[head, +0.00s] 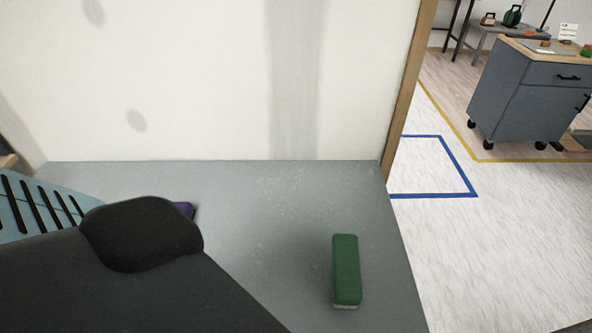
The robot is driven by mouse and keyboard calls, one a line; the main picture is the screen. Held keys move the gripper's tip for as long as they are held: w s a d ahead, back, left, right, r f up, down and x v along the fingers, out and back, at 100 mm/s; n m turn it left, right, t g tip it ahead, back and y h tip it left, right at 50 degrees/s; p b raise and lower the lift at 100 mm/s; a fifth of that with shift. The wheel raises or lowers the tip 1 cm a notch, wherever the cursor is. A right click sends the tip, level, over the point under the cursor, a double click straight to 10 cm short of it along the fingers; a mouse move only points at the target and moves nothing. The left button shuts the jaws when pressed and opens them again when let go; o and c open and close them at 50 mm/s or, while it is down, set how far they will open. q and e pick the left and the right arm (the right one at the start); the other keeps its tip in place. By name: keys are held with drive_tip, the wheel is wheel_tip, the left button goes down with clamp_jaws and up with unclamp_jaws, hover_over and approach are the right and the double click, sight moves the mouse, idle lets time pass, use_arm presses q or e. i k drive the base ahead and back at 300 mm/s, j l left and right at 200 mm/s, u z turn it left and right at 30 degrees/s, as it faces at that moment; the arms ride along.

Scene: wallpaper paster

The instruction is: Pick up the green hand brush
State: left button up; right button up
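The green hand brush (346,269) is a green block with a pale strip at its near end. It lies on the grey surface (260,230), right of the middle in the head view, with its length running toward me. Nothing touches it. A dark arm link of mine comes in from the lower left and covers that part of the surface. Neither gripper's fingers can be seen.
A white wall panel with a wooden edge (403,90) stands behind the surface. A purple item (185,210) is mostly hidden behind my arm. A light blue slotted object (35,208) is at the left. A grey wheeled cabinet (530,95) stands on the floor at the back right.

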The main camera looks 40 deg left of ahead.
sight(347, 291)
drive_tip(key=u, duration=0.65)
